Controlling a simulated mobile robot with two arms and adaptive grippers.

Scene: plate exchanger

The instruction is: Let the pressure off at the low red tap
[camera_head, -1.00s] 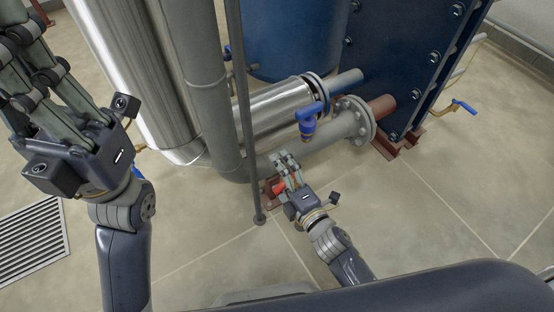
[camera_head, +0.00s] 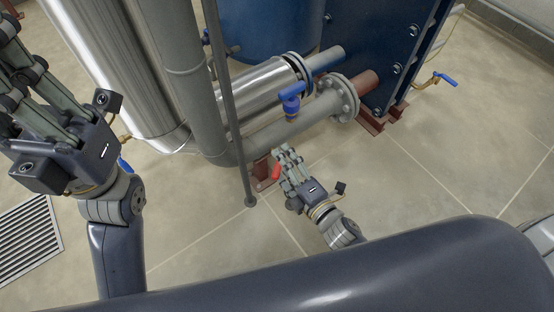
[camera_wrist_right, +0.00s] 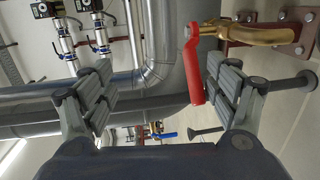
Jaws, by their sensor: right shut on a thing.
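The low red tap shows in the right wrist view as a brass body (camera_wrist_right: 248,34) with a red lever (camera_wrist_right: 193,68) that hangs downward in the picture. In the head view the red lever (camera_head: 276,172) is a small patch beside my right gripper (camera_head: 283,155), low by the grey pipe. My right gripper is shut on the red lever; in the wrist view the lever lies against the pads of the right-hand finger. The left-hand finger stands apart from it. My left gripper (camera_head: 28,65) is raised at the left, away from the tap; its fingertips are partly cut off.
A thin grey post (camera_head: 229,100) stands just left of the tap. Above it are a grey flanged pipe (camera_head: 300,118) and a blue-handled valve (camera_head: 291,103). A blue-handled brass tap (camera_head: 437,80) is at the right. The floor at the right is clear.

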